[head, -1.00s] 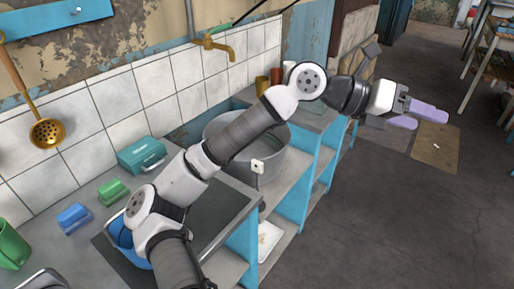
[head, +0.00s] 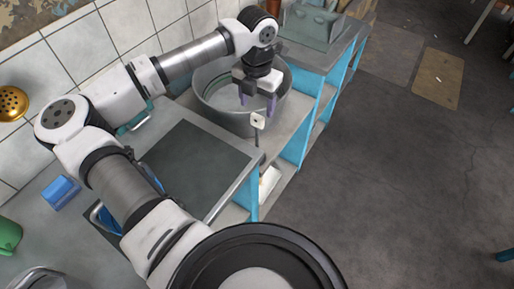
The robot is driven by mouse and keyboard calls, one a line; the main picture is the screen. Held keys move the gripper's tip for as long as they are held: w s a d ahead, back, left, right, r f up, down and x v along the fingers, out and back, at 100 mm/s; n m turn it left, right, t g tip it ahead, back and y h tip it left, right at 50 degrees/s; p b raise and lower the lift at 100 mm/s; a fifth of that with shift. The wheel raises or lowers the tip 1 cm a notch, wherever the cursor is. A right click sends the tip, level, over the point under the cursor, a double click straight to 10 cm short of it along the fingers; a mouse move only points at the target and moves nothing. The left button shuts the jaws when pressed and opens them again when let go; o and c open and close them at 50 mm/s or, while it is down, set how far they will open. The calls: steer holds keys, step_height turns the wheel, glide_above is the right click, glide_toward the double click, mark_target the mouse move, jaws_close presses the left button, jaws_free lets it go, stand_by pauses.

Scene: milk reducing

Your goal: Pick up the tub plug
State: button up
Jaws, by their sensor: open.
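The large grey metal tub (head: 215,105) stands on the counter near the wall, its inside partly hidden by my arm. My gripper (head: 257,104) is over the tub's near right side, its two purple fingers pointing down and spread apart with nothing visible between them. A small pale square piece with a dark dot (head: 258,120) shows at the tub's near side, just below the fingertips in the picture. I cannot tell whether it is the tub plug. No other plug can be made out.
A dark flat panel (head: 193,165) lies in front of the tub. A blue block (head: 61,192) and a green cup (head: 8,235) are at the left. A grey-green box (head: 310,25) stands beyond the tub. Open floor (head: 400,180) lies to the right.

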mark_target(257, 115)
steer(key=shift+f+p, duration=1.4)
steer(key=shift+f, duration=2.4)
jaws_close()
